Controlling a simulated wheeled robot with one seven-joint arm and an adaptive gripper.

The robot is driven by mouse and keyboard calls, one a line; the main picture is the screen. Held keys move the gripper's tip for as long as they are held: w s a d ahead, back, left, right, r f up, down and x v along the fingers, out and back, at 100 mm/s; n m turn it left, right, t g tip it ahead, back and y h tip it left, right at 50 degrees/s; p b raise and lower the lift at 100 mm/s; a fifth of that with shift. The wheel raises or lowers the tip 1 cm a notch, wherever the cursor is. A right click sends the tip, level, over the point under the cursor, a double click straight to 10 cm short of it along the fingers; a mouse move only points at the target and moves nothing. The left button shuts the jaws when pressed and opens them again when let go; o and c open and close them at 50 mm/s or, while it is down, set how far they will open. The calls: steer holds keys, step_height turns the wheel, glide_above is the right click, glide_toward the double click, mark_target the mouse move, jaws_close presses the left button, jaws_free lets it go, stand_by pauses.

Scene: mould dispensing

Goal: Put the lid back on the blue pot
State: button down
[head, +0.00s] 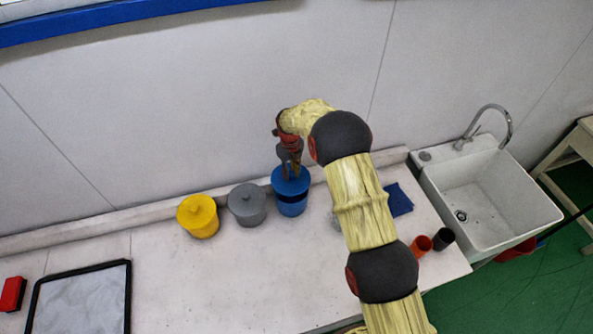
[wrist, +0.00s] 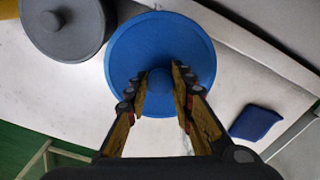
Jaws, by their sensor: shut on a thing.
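The blue pot (head: 292,208) stands on the counter near the back wall, right of a grey pot. The blue lid (head: 290,182) is at its top, and it also fills the middle of the wrist view (wrist: 150,45). A dark band shows between lid and pot, so the lid appears slightly raised over the opening. My gripper (head: 290,174) comes down from above. In the wrist view its two fingers (wrist: 161,82) are shut on the lid's round knob (wrist: 159,79). The lid hides the pot there.
A lidded grey pot (head: 247,207) and a lidded yellow pot (head: 198,218) stand to the left. A blue cloth (head: 398,200), orange cup (head: 421,245) and black cup (head: 443,239) are right of my arm, before the sink (head: 485,185). A dark-rimmed tray (head: 128,300) lies front left.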

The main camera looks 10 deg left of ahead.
mark_target(291, 178)
steer(key=shift+f, duration=0.1)
steer(key=shift+f, duration=1.9)
steer(key=shift+f+b, duration=1.15)
steer(key=shift+b, duration=0.05)
steer(key=shift+b, duration=0.75)
steer(key=shift+f+b, duration=0.2)
steer(key=shift+b, duration=0.5)
stand_by(0.8)
steer(key=c, duration=1.5)
jaws_free()
steer(key=shift+o, duration=1)
steer(key=o, duration=0.3)
